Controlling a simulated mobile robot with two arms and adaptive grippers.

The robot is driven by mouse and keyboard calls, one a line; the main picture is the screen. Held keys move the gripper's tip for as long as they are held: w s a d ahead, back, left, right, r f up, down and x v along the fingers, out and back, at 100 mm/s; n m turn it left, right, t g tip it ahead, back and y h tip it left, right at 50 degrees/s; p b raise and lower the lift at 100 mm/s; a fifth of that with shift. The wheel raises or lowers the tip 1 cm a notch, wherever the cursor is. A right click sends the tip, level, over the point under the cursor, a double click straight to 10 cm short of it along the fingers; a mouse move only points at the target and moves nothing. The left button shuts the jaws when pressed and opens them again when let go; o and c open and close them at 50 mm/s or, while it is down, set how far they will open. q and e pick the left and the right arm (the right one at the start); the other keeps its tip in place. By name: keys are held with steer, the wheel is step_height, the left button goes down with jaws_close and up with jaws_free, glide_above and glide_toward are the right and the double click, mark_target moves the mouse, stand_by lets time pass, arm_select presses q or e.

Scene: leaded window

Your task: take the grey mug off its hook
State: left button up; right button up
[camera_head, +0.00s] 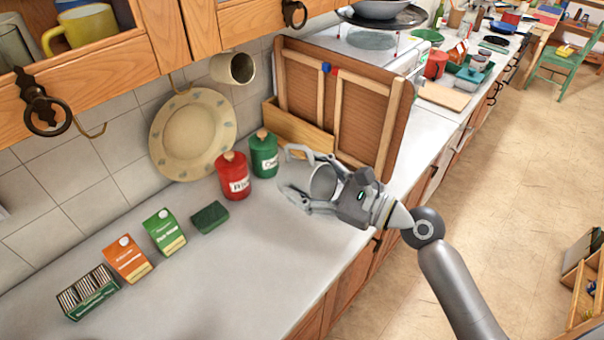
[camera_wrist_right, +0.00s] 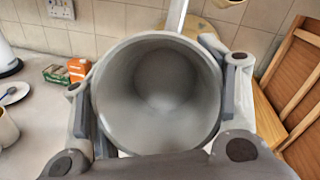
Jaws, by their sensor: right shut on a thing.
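The grey mug (camera_head: 322,184) is in my right gripper (camera_head: 296,174), over the counter and clear of the cabinet hooks. In the right wrist view, the mug (camera_wrist_right: 158,95) fills the middle, its open mouth facing the camera, with a finger against each side. My right gripper is shut on it. An empty hook (camera_head: 95,132) hangs under the wall cabinet at the left. My left gripper is not in view.
A beige mug (camera_head: 233,68) hangs under the cabinet. Red (camera_head: 234,178) and green (camera_head: 264,156) canisters stand left of my gripper, before a plate (camera_head: 190,135). Several small boxes (camera_head: 127,259) stand at the left. The front counter (camera_head: 230,285) is clear.

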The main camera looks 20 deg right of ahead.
mark_target(322, 193)
steer(key=shift+s+d+f+b, duration=0.25)
steer(key=shift+s+d, duration=0.1)
steer(key=shift+s, duration=0.15)
steer(key=shift+s+d+f+b, duration=0.15)
steer(key=shift+s+d+b, duration=0.15)
steer(key=shift+s, duration=0.25)
steer(key=shift+s+d+f+b, duration=0.2)
steer(key=shift+s+d, duration=0.15)
steer(key=shift+s, duration=0.15)
